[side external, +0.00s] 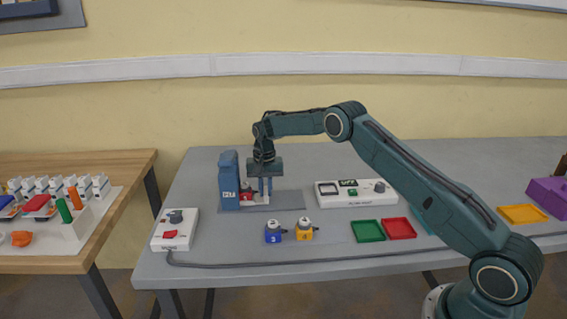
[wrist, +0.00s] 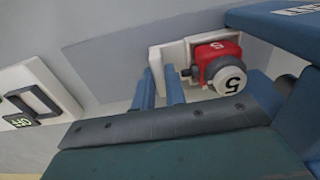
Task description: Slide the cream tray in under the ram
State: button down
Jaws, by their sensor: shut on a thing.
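The cream tray (wrist: 168,54) lies on the grey base plate of the blue press (side external: 229,182). A red socket box (wrist: 216,56) with a round white cap marked 5 sits on the tray. My gripper (wrist: 160,82) is shut on the tray's near left part; the exact contact is partly hidden by the fingers. In the side external view my gripper (side external: 265,188) points down just right of the press, with the red box (side external: 246,194) between them. The blue press head (wrist: 285,22) is at the upper right of the wrist view. The ram's underside is hidden.
A white meter box (side external: 356,193) stands right of the base plate (side external: 288,201). A white switch box (side external: 175,230) is at the front left. Green (side external: 367,231) and red (side external: 400,228) trays lie to the right.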

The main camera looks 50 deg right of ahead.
jog(key=shift+w+r, duration=0.1)
jog(key=shift+w, duration=0.1)
jog(key=c, duration=1.4)
grip_release()
jog(key=shift+s, duration=0.1)
jog(key=shift+c, duration=0.2)
notch_tip(320, 180, up, 14)
jog(key=o, duration=0.8)
jog(key=shift+d, duration=0.1)
jog(key=shift+o, duration=0.2)
jog(key=s+d+n+t+y, duration=0.1)
jog(key=n, duration=0.5)
jog(key=s+d+n+t+y, duration=0.1)
jog(key=n, duration=0.5)
jog(key=s+d+f+n+t+y, duration=0.1)
jog(key=s+n, duration=0.1)
jog(key=n, duration=0.4)
jog(key=shift+s+d, duration=0.1)
jog(key=shift+d, duration=0.3)
